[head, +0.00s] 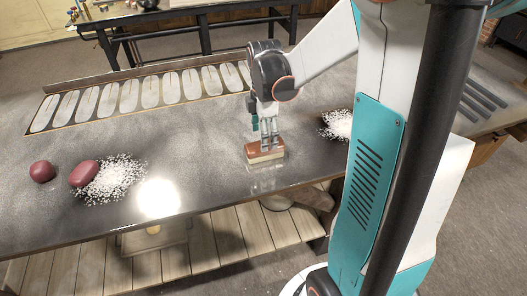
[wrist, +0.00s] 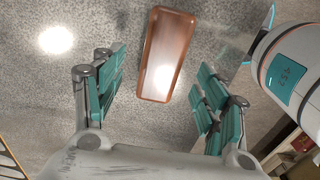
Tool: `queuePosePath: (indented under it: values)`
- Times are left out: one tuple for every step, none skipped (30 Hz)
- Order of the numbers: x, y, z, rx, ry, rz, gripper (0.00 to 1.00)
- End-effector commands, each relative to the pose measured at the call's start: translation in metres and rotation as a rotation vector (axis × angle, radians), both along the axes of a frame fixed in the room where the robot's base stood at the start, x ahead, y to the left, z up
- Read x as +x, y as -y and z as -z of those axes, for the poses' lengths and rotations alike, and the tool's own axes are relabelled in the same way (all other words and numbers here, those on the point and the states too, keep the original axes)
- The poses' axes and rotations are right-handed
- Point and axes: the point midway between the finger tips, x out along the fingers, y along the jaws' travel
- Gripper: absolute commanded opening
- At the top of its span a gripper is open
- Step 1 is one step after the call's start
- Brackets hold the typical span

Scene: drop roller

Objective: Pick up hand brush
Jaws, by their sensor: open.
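The hand brush (head: 265,151) lies on the grey table, with a brown wooden back on top and a pale lower part. In the wrist view the brush's brown back (wrist: 167,55) lies ahead of and between the open fingers, slightly tilted. My gripper (head: 268,138) is directly above the brush in the head view, pointing down. In the wrist view my gripper (wrist: 163,90) is open with teal finger pads apart on both sides and nothing held. I cannot tell whether the fingertips touch the brush.
The table (head: 200,165) holds a white granular pile (head: 112,180), a red lump on its edge (head: 84,174) and another red lump (head: 41,171) at left. A second white pile (head: 338,124) lies right of my gripper. A slotted tray (head: 143,96) runs along the back. The table around the brush is clear.

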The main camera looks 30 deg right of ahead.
Motion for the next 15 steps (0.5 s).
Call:
queuePosePath:
  values:
    - [0.0, 0.0, 0.005, 0.0, 0.0, 0.0, 0.67]
    - [0.0, 0.0, 0.006, 0.0, 0.0, 0.0, 0.67]
    - [0.0, 0.0, 0.007, 0.0, 0.0, 0.0, 0.67]
    - [0.0, 0.0, 0.008, 0.0, 0.0, 0.0, 0.67]
    - [0.0, 0.0, 0.009, 0.0, 0.0, 0.0, 0.67]
    - [0.0, 0.0, 0.012, 0.0, 0.0, 0.0, 0.67]
    - [0.0, 0.0, 0.014, 0.0, 0.0, 0.0, 0.67]
    - [-0.001, 0.0, 0.017, 0.0, 0.0, 0.0, 0.67]
    - [-0.001, 0.0, 0.022, 0.0, 0.0, 0.0, 0.67]
    - [-0.001, 0.0, 0.026, 0.0, 0.0, 0.001, 0.67]
    - [-0.002, 0.0, 0.031, 0.0, 0.0, 0.001, 0.67]
    - [-0.002, 0.0, 0.038, 0.0, 0.0, 0.001, 0.67]
    - [-0.002, 0.0, 0.042, 0.0, 0.0, 0.001, 0.67]
    - [-0.002, 0.0, 0.047, 0.0, 0.0, 0.001, 0.67]
    - [-0.002, 0.0, 0.052, 0.0, 0.0, 0.0, 0.67]
